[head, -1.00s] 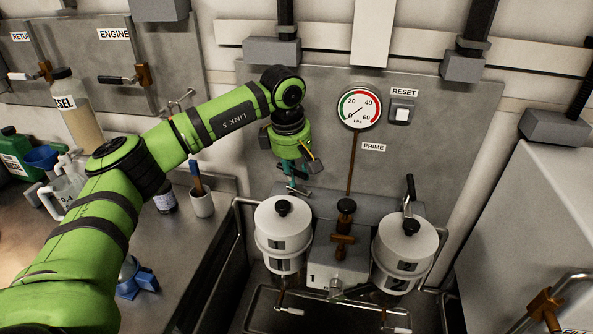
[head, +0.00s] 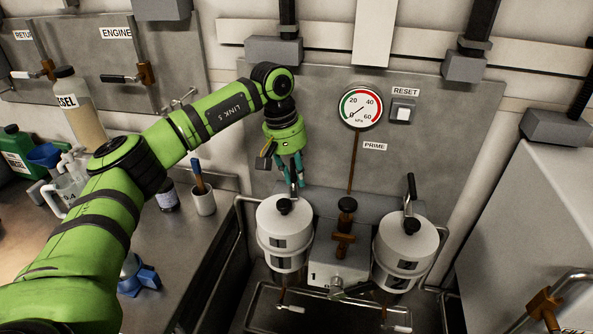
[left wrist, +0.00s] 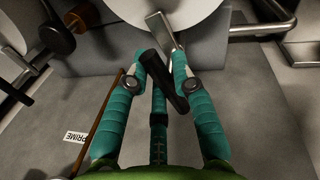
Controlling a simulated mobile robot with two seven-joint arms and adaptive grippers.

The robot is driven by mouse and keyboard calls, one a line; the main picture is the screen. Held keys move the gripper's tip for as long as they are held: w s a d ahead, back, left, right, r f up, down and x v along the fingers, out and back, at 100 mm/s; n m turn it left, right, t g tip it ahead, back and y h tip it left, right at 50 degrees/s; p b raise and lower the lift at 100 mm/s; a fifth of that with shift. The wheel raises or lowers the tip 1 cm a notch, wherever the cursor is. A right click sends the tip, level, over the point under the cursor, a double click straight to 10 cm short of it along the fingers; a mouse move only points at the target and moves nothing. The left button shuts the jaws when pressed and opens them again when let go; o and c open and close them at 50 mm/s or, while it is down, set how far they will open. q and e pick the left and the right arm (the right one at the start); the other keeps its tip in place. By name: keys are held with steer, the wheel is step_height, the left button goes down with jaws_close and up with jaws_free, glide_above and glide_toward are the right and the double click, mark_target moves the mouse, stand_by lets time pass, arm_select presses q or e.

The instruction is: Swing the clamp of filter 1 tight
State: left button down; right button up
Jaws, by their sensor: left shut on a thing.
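Filter 1 (head: 283,240) is the white canister on the left of the pair, with a black knob (head: 285,207) on its lid. My left gripper (head: 294,184) is just behind and above the lid. In the left wrist view, its teal fingers (left wrist: 163,74) are shut on the black grip of the clamp handle (left wrist: 162,85). The grip lies at a slant between the fingertips. The clamp's metal lever (left wrist: 160,30) runs from the grip to the white housing (left wrist: 185,10). In the head view the fingers mostly hide the clamp. My right gripper is out of view.
Filter 2 (head: 404,250) stands to the right, its black clamp handle (head: 411,187) upright. A brown valve (head: 345,240) sits between the filters. The gauge (head: 360,106) and reset switch (head: 402,111) are on the panel behind. A cup (head: 203,201) stands on the left bench.

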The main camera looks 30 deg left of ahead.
arm_select(q)
steer(key=shift+s+a+f+m+g, duration=0.1)
steer(key=shift+m+g, duration=0.05)
steer(key=shift+m, duration=0.5)
steer(key=shift+s+m+g, duration=0.1)
steer(key=shift+m+g, duration=0.05)
steer(key=shift+m, duration=0.5)
steer(key=c, duration=1)
jaws_free()
steer(key=shift+w, duration=0.15)
steer(key=shift+r, duration=0.2)
steer(key=r, duration=0.3)
steer(key=a+r, duration=0.1)
steer(key=r, duration=0.3)
steer(key=a+r, duration=0.1)
steer(key=r, duration=0.3)
steer(key=shift+s+a+r, duration=0.2)
steer(key=shift+s, duration=0.1)
